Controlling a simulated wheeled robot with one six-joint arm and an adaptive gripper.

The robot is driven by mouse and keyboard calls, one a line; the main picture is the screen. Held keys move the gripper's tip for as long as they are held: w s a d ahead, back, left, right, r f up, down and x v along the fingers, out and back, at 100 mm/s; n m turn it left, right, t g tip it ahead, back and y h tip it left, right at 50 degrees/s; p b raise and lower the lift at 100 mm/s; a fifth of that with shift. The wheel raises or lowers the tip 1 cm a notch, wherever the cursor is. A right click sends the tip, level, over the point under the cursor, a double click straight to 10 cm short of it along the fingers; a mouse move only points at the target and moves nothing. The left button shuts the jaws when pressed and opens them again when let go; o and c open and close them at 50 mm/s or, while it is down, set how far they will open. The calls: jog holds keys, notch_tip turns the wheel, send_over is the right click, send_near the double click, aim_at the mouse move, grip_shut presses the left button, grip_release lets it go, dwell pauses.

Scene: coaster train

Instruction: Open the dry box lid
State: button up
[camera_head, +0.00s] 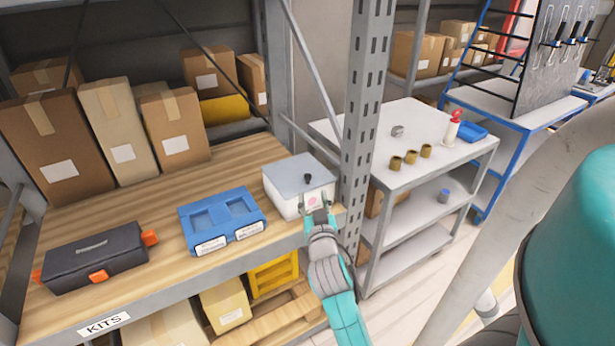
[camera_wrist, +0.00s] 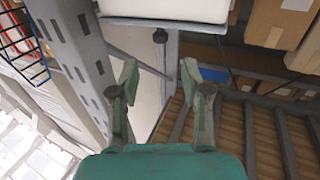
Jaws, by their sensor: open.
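The dry box (camera_head: 283,198) is a white box with a flat grey lid (camera_head: 291,172) and a black knob (camera_head: 307,178) on top. It stands at the right end of the wooden shelf. The lid looks shut. My gripper (camera_head: 316,199) is open and empty at the box's front right side, fingers pointing toward it. In the wrist view, which looks upside down, the white box (camera_wrist: 165,10) shows at the top edge. The knob (camera_wrist: 160,36) appears there beyond the open fingertips (camera_wrist: 160,65). I cannot tell whether a finger touches the box.
A blue tray (camera_head: 222,216) and a dark case (camera_head: 95,262) with orange latches lie to the left on the shelf (camera_head: 165,205). Cardboard boxes (camera_head: 120,130) stand behind. A grey rack post (camera_head: 362,110) rises close at the right, before a grey cart (camera_head: 415,170).

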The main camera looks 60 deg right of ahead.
aim_at(308, 179)
jog(key=x, duration=1)
jog(key=shift+w+d, duration=0.1)
jog(key=shift+d, duration=0.05)
grip_shut()
